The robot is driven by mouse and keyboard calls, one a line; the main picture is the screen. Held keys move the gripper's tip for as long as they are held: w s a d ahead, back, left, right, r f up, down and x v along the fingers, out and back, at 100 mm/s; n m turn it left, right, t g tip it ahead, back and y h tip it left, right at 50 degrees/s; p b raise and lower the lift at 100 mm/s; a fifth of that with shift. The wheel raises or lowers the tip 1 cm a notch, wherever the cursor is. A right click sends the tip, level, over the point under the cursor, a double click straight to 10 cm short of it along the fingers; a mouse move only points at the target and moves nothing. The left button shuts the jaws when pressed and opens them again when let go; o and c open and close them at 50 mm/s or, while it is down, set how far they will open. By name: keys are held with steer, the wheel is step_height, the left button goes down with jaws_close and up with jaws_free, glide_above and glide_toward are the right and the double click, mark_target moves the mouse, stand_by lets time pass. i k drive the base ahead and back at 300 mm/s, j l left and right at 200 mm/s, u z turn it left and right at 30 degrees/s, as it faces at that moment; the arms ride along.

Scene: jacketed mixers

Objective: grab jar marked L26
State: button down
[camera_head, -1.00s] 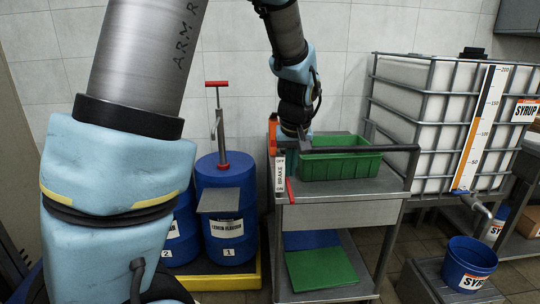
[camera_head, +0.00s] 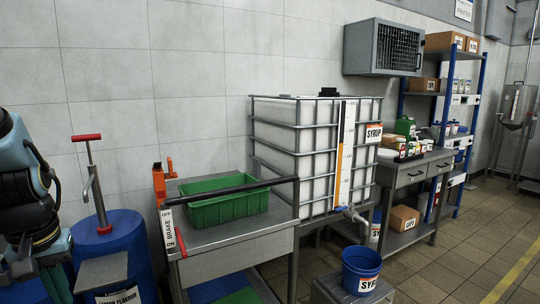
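No label reading L26 can be made out in the head view, so I cannot tell which jar it is. Small white and green containers (camera_head: 405,128) stand on the steel bench (camera_head: 415,168) right of the syrup tank. Small pale tubs (camera_head: 452,128) stand on a shelf behind it; their labels are too small to read. My gripper (camera_head: 28,262) is at the lower left edge, in front of the blue drums and far from these containers. Its fingers are dark and unclear, so its opening cannot be told.
A steel cart (camera_head: 235,238) with a brake handle carries a green bin (camera_head: 225,205). A caged syrup tank (camera_head: 300,150) and a blue bucket (camera_head: 361,270) stand to its right. A blue drum (camera_head: 120,245) with a red-handled pump is at left. Floor (camera_head: 455,260) is open at right.

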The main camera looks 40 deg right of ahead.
mark_target(400, 141)
steer(key=k+l, duration=0.1)
steer(key=l, duration=0.45)
steer(key=l+u, duration=0.15)
steer(key=l, duration=0.4)
steer(key=k+l, duration=0.2)
steer(key=l, duration=0.3)
steer(key=k+l+u, duration=0.15)
steer(key=l, duration=0.4)
steer(key=k+l, duration=0.1)
steer(key=l, duration=0.4)
steer(key=k+l+u, duration=0.15)
steer(key=l, duration=0.4)
steer(key=k+l, duration=0.15)
steer(key=l, duration=0.35)
steer(key=k+l+u, duration=0.15)
steer(key=l, duration=0.35)
